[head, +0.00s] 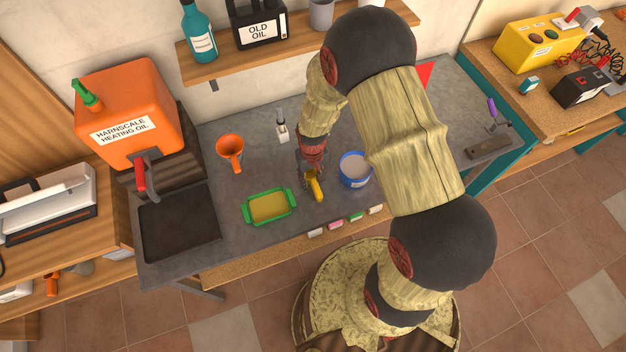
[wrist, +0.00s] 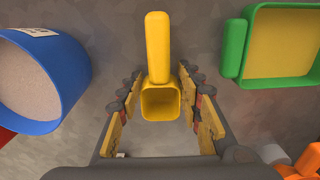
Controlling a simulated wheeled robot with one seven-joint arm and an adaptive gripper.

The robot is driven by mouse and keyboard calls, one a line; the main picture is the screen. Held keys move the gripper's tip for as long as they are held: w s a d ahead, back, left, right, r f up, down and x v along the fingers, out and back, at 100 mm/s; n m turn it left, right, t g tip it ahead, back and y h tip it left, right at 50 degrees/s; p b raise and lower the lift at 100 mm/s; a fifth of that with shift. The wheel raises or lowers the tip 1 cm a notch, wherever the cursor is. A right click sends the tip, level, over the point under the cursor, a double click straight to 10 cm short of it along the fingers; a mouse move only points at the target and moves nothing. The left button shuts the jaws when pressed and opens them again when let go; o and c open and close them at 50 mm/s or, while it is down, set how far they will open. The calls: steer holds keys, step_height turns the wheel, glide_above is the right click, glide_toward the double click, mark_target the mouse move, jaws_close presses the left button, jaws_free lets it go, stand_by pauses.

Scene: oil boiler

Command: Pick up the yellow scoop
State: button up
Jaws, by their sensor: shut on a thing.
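The yellow scoop (head: 318,190) is at the middle of the grey workbench, partly hidden by my gripper (head: 311,178). In the wrist view the scoop (wrist: 158,48) has its handle pointing to the top of the picture and its hollow cup between my fingers. My gripper (wrist: 160,85) is shut on the scoop, with a finger on each side of the cup. I cannot tell whether the scoop touches the bench.
A blue tub (head: 355,183) of pale grains stands right of the scoop. An orange funnel (head: 230,148) and a small white-labelled bottle (head: 283,131) stand behind. The bench front edge is close.

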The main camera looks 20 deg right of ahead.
mark_target(317, 188)
step_height(317, 188, up, 3)
steer(key=shift+w+r+p, duration=0.1)
steer(key=shift+r+p, duration=0.05)
steer(key=shift+p, duration=0.2)
steer(key=s+r, duration=0.2)
steer(key=s+r+p, duration=0.1)
steer(key=s+r, duration=0.1)
steer(key=r, duration=0.1)
steer(key=shift+s, duration=0.25)
steer(key=s+r+p, duration=0.1)
steer(key=s+r, duration=0.3)
steer(key=s, duration=0.5)
steer(key=shift+s+r, duration=0.25)
steer(key=shift+s, duration=0.1)
